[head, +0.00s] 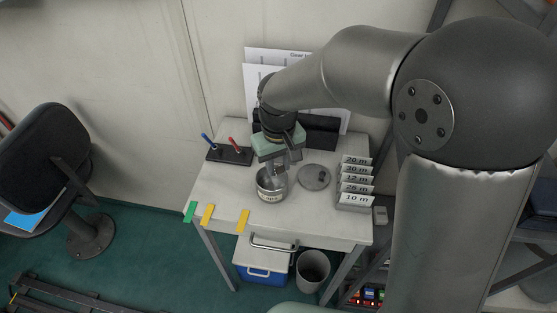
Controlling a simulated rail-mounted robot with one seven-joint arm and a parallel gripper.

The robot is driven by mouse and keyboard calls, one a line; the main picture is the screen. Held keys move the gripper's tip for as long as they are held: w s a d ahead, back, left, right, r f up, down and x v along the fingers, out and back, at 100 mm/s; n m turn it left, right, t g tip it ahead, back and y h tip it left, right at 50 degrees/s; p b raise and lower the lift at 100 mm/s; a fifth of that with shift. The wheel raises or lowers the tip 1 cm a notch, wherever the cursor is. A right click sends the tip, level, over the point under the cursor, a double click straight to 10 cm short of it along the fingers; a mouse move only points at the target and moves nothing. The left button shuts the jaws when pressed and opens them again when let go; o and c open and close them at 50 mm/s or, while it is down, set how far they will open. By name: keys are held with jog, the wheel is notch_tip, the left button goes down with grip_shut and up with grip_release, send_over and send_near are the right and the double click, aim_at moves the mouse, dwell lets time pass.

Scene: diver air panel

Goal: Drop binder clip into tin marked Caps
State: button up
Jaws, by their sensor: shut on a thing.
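An open round metal tin (271,193) with a white label stands on the small white table; the label is too small to read. My gripper (284,168) points down just above and at the back of the tin's mouth, its fingers close to the rim. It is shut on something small. The binder clip cannot be made out clearly between the fingers at this size. A round grey lid (314,177) lies flat on the table to the right of the tin.
A rack of depth cards (355,184) stands at the table's right edge. A black pen holder (229,155) with a blue and a red pen is at the back left. Coloured tape strips mark the front edge. The table's left front is clear.

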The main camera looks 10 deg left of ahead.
aim_at(279, 169)
jog(key=shift+f, duration=0.55)
jog(key=o, duration=1)
notch_tip(279, 169, up, 18)
jog(key=shift+f+b, duration=0.25)
jog(key=shift+b, duration=0.1)
